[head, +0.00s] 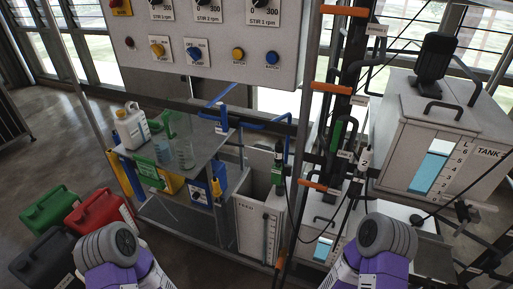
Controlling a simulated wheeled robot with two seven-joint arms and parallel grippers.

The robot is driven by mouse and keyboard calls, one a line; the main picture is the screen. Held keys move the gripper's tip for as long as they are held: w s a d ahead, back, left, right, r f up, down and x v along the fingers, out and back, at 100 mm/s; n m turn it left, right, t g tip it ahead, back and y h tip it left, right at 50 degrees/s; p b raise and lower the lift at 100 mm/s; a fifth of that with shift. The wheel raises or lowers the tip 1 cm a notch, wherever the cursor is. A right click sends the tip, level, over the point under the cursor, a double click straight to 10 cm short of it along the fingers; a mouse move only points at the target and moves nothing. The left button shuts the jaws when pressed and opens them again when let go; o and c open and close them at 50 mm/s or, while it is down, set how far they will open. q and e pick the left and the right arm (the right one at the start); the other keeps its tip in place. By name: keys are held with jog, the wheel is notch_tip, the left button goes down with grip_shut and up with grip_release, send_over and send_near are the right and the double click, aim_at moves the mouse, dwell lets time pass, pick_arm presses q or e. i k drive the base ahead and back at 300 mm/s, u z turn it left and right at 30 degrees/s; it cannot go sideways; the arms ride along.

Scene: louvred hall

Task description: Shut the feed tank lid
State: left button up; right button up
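A pale grey tank (246,222), apparently the feed tank, stands low in the middle, beside the shelf cart; small lettering on its front is hard to read. A level gauge (269,238) runs down its front. Its top looks open, with a dark inside showing, and a pale panel (262,162) stands up at its rear, apparently the raised lid. Hoses and a probe pass near its right edge. My two arms show at the bottom left and bottom right as purple and grey links. Neither gripper's fingers are in the picture.
A control panel (205,75) hangs above. The cart (204,150) carries a white jug (131,127) and clear beakers. Green (50,208), red (97,213) and dark (44,258) canisters stand on the left floor. A larger tank (410,160), pipes and cables crowd the right.

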aim_at(262, 159)
jog(key=u, duration=1.85)
jog(key=i, duration=1)
jog(key=z, duration=3.15)
